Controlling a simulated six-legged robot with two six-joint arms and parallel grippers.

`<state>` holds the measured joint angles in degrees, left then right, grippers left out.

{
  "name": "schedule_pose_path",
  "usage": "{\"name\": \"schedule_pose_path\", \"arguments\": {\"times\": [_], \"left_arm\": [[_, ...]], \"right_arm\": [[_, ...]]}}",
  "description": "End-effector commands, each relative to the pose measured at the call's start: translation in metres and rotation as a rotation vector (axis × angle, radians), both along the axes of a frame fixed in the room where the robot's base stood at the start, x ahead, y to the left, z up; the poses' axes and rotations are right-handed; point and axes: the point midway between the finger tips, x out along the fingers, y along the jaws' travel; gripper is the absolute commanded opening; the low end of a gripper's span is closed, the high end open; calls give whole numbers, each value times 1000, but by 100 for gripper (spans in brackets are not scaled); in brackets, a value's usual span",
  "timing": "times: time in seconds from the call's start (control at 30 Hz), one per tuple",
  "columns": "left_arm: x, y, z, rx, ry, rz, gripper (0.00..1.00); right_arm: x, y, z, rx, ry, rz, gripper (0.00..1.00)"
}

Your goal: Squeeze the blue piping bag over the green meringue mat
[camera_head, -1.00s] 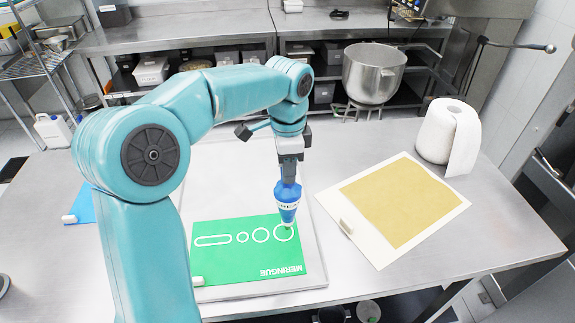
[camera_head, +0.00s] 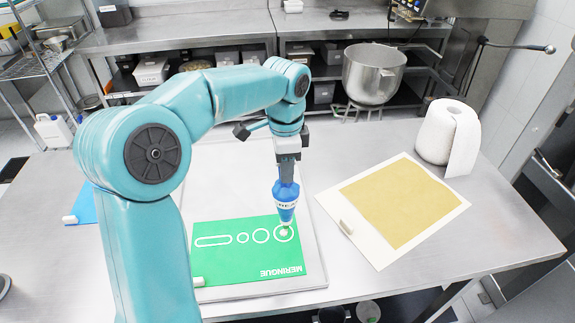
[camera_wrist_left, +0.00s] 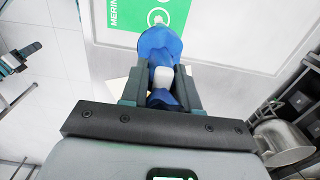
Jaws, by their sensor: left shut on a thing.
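The blue piping bag (camera_head: 285,194) hangs nearly upright, tip down, over the right end of the green meringue mat (camera_head: 230,262). My left gripper (camera_head: 287,172) is shut on the bag's upper part. The bag's tip is at the rightmost printed circle, where a small whitish blob (camera_head: 284,232) shows. In the left wrist view the bag (camera_wrist_left: 160,45) sits between the fingers and part of the mat (camera_wrist_left: 135,12) shows beyond it. The mat has a long outline and several circles on it. My right gripper is not in view.
A pale tray (camera_head: 312,240) lies under the mat. A white sheet with a tan mat (camera_head: 400,200) lies to the right, with a paper roll (camera_head: 447,135) behind it. A steel bowl (camera_head: 373,72) stands at the back. A blue sheet (camera_head: 83,206) is at the left.

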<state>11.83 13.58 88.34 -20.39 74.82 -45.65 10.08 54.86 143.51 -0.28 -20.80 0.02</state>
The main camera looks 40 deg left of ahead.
Motion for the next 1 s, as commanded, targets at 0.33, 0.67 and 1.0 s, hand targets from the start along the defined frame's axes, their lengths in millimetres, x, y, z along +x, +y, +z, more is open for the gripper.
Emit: {"name": "schedule_pose_path", "arguments": {"times": [0.33,0.67,1.0], "left_arm": [[1,4,0,0,-1,1,6],[-7,11,0,0,-1,1,6],[-9,10,0,0,-1,0,6]], "right_arm": [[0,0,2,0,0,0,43],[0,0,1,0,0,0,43],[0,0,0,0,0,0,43]]}}
